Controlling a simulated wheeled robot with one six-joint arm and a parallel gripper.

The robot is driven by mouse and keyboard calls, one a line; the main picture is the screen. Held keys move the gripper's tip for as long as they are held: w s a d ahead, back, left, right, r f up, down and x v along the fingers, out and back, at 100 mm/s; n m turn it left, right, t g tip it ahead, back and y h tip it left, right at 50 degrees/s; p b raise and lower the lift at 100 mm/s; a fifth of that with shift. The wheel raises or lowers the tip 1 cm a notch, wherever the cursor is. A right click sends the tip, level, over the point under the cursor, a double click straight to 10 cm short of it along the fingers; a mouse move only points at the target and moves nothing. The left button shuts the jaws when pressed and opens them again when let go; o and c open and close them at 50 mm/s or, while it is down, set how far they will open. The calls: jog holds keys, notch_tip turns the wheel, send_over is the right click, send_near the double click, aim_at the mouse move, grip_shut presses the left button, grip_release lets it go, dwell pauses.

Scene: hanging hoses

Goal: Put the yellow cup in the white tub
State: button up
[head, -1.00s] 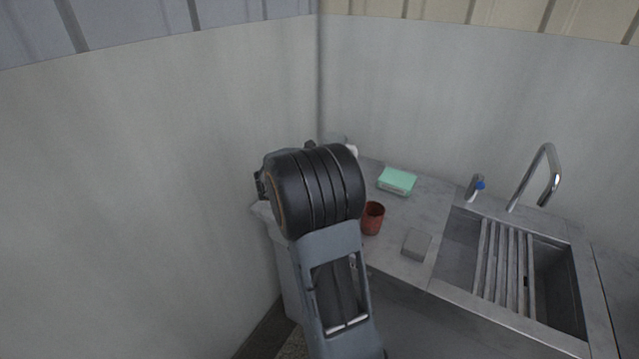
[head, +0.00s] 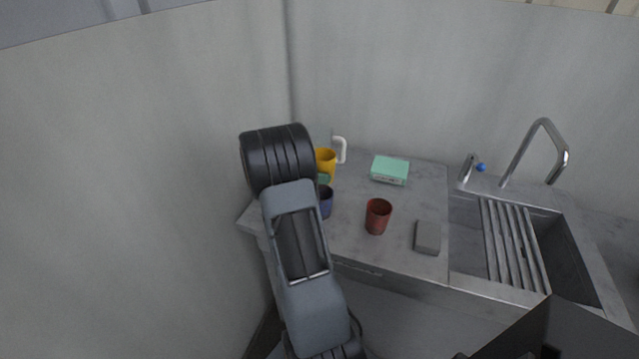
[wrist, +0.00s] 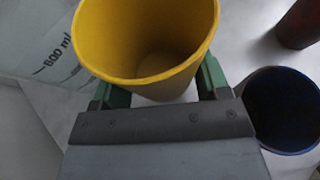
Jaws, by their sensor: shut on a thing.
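The yellow cup (head: 326,158) is at the back left of the counter, partly hidden by my arm. In the wrist view the yellow cup (wrist: 150,62) is open side up, with my gripper's green fingers on both sides of it. My gripper (wrist: 160,88) is shut on the cup; a bit of its green shows in the head view (head: 323,179). I cannot tell whether the cup touches the counter. I see no white tub in these views.
A blue cup (head: 326,203) stands close to my gripper; a red cup (head: 377,217) is to its right. A clear measuring jug (wrist: 35,50) is close beside the yellow cup. A green box (head: 390,170), grey block (head: 428,238) and sink (head: 570,262) lie right. Walls enclose the left and back.

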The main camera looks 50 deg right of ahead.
jog(key=shift+f, duration=1.95)
jog(key=shift+f, duration=0.15)
jog(key=shift+f, duration=0.1)
jog(key=o, duration=0.7)
